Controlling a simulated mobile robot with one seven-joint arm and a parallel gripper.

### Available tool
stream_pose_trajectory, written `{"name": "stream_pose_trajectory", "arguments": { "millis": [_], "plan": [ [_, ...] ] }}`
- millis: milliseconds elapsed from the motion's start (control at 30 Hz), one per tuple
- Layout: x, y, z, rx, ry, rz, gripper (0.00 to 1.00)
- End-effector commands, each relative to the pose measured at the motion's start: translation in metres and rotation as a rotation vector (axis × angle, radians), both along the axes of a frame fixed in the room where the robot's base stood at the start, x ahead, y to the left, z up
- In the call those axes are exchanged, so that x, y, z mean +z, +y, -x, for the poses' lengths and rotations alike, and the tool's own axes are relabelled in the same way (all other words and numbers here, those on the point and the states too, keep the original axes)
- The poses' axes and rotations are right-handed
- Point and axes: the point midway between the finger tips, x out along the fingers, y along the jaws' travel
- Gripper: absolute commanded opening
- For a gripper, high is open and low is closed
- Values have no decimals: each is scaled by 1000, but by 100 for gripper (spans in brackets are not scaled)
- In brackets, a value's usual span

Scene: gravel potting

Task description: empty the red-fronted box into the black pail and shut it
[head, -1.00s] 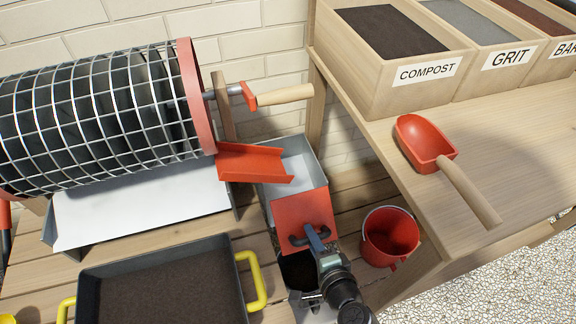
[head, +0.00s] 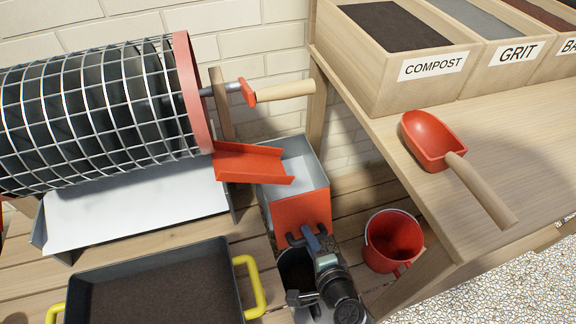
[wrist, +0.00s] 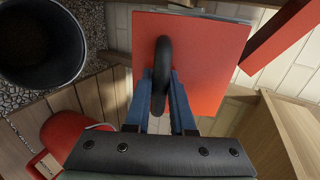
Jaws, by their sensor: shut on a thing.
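The red-fronted box (head: 318,172) is a grey metal box with a pale inside, below the red chute. Its red front (head: 290,214) carries a black handle, which also shows in the wrist view (wrist: 162,60). My gripper (head: 308,236) is shut on this handle, with blue fingers on either side of it. The visible part of the box's inside looks bare; the rest is hidden by the chute and the front. In the wrist view the pail (wrist: 82,48) is at upper left, dark inside.
A red bucket (head: 392,240) stands just right of my gripper. The mesh drum (head: 100,110) and red chute (head: 250,163) are at left and above the box. A dark tray (head: 240,290) with yellow handles is at lower left. A red scoop (head: 430,140) lies on the right bench.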

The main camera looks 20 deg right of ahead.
Motion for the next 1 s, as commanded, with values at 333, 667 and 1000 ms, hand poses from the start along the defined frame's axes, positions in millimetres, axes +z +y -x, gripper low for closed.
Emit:
{"name": "stream_pose_trajectory", "arguments": {
  "millis": [333, 667, 1000],
  "plan": [
    [-23, -7, -8, -17, 15, 1, 0],
    [-29, -7, -14, -19, 17, 0, 0],
    [-32, -7, -17, -19, 18, 0, 0]
  ]
}}
